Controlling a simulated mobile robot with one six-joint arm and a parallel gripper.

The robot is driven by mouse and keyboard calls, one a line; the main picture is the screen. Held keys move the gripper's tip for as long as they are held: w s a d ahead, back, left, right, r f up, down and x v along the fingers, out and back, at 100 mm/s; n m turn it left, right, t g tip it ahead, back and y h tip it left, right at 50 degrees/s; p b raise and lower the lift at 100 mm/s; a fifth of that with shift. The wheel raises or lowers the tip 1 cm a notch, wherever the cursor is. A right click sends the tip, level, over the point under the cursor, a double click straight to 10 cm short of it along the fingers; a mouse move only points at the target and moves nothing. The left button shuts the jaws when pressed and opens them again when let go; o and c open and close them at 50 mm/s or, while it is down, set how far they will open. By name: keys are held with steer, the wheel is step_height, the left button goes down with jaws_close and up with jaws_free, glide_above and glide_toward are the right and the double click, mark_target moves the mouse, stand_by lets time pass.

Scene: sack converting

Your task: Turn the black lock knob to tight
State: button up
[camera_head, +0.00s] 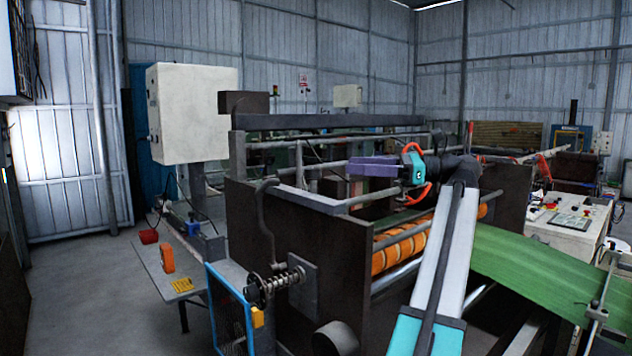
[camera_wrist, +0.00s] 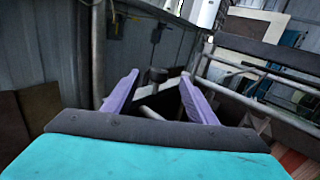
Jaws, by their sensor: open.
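A black knob (camera_head: 257,290) sits at the outer end of a spring-wrapped shaft on the near side plate of the machine, in the head view. Its tight or loose setting cannot be read. My gripper (camera_head: 350,166) is above the machine frame, up and right of this knob and well apart from it, with its purple fingers pointing left. In the wrist view, my gripper (camera_wrist: 160,77) is open and empty, its two fingers spread. A small dark knob-like part (camera_wrist: 157,74) shows beyond the gap between the fingertips; I cannot tell whether it is the same knob.
Metal rails (camera_head: 400,140) and a dark beam (camera_head: 330,121) cross the machine near my gripper. An orange striped roller (camera_head: 403,245) and green web (camera_head: 535,270) lie below right. A blue-framed guard (camera_head: 228,312) stands beside the knob. Open floor (camera_head: 90,290) is at left.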

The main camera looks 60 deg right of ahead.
mark_target(314, 169)
steer(key=shift+s+d+f, duration=0.25)
steer(key=shift+s+f, duration=0.55)
steer(key=shift+s, duration=0.3)
steer(key=shift+w, duration=0.2)
steer(key=p+x, duration=0.1)
steer(key=x, duration=1.2)
steer(key=shift+w+f, duration=0.15)
steer(key=shift+w, duration=0.2)
steer(key=c, duration=1)
steer(key=shift+s+d, duration=0.1)
steer(key=shift+d, duration=0.3)
steer(key=shift+c, duration=0.3)
steer(key=shift+a+h, duration=0.3)
steer(key=shift+a, duration=0.05)
